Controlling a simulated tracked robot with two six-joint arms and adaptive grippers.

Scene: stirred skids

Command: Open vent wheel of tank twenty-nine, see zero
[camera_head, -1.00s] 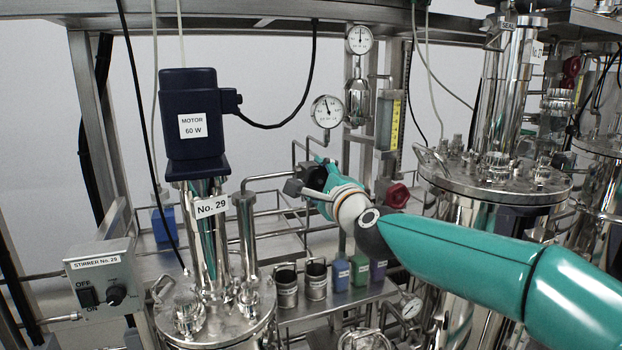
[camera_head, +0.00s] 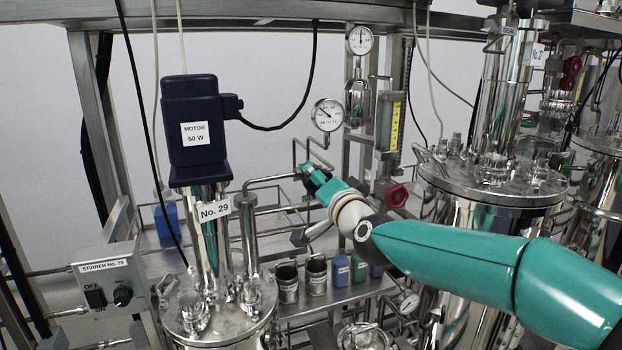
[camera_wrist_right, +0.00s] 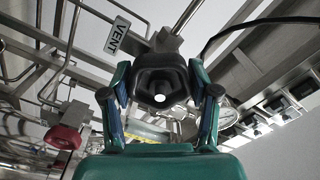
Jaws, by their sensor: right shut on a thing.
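My right gripper (camera_head: 310,174) reaches in from the right in the head view, at the pipework right of the tank with the No. 29 label (camera_head: 214,211). In the right wrist view the gripper (camera_wrist_right: 160,76) is shut on a black vent wheel (camera_wrist_right: 160,88), one finger at each side. A VENT tag (camera_wrist_right: 117,35) hangs beside it. The wheel is hidden or too small to tell in the head view. A round white gauge (camera_head: 328,115) stands just above the gripper; its needle points up and left. Its figures are too small to read. My left gripper is not in view.
A second gauge (camera_head: 360,40) is higher up. A red valve handle (camera_head: 396,194) is right of the gripper. The blue motor (camera_head: 194,130) and stirrer switch box (camera_head: 108,285) are at left. A shelf below holds cups and bottles (camera_head: 341,269). Another tank (camera_head: 493,190) stands right.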

